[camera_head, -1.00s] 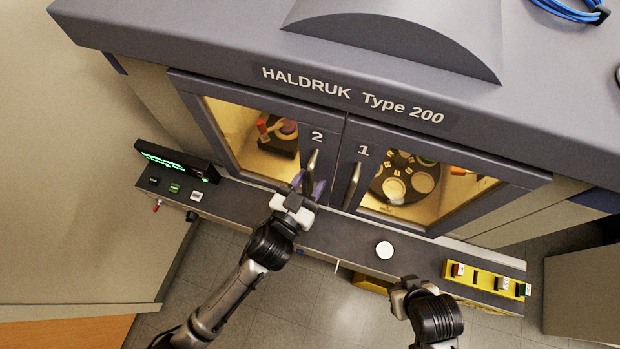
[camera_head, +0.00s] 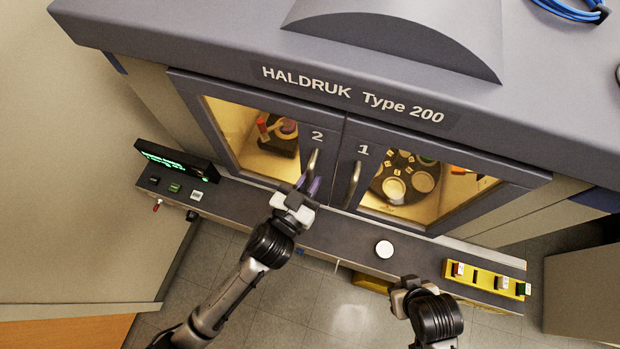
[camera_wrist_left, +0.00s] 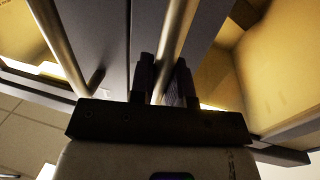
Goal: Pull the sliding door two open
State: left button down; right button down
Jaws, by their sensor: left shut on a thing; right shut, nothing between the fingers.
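Sliding door two (camera_head: 228,140) is the left glazed door of the machine, marked "2". It stands beside door one (camera_head: 400,184) and the two appear to meet at the middle. Door two's upright handle (camera_head: 312,165) is a metal bar near its right edge. My left gripper (camera_head: 308,186) is shut on this handle. In the left wrist view the handle (camera_wrist_left: 176,40) runs between the two dark fingers (camera_wrist_left: 165,85). My right gripper (camera_head: 403,287) is shut and empty, low in front of the ledge; its fingertips are hard to make out.
Door one's handle (camera_head: 352,185) stands close to the right of my left gripper. A ledge (camera_head: 335,238) runs below the doors, with a small display (camera_head: 176,160), a round white thing (camera_head: 384,249) and a yellow rack (camera_head: 487,279) on it. Open floor lies in front.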

aim_at(205, 132)
pick_arm(q)
jog(key=shift+w+a, duration=0.1)
jog(key=shift+a, duration=0.25)
jog(key=w+a+p, duration=0.1)
jog(key=a, duration=0.3)
jog(key=w+a+p, duration=0.1)
jog(key=w+a, duration=0.1)
jog(key=a, duration=0.3)
jog(key=w+a+p, duration=0.1)
jog(key=a, duration=0.3)
jog(key=shift+w+a+r, duration=0.1)
jog(key=shift+w+a, duration=0.2)
jog(key=shift+a, duration=0.05)
jog(key=w+a, duration=0.1)
jog(key=a, duration=0.3)
jog(key=w+a, duration=0.1)
jog(key=a, duration=0.3)
jog(key=w+a, duration=0.2)
jog(key=a, duration=0.2)
jog(key=shift+a, duration=0.2)
jog(key=shift+w+a, duration=0.25)
jog(key=shift+a, duration=0.35)
jog(key=c, duration=1.1)
grip_release()
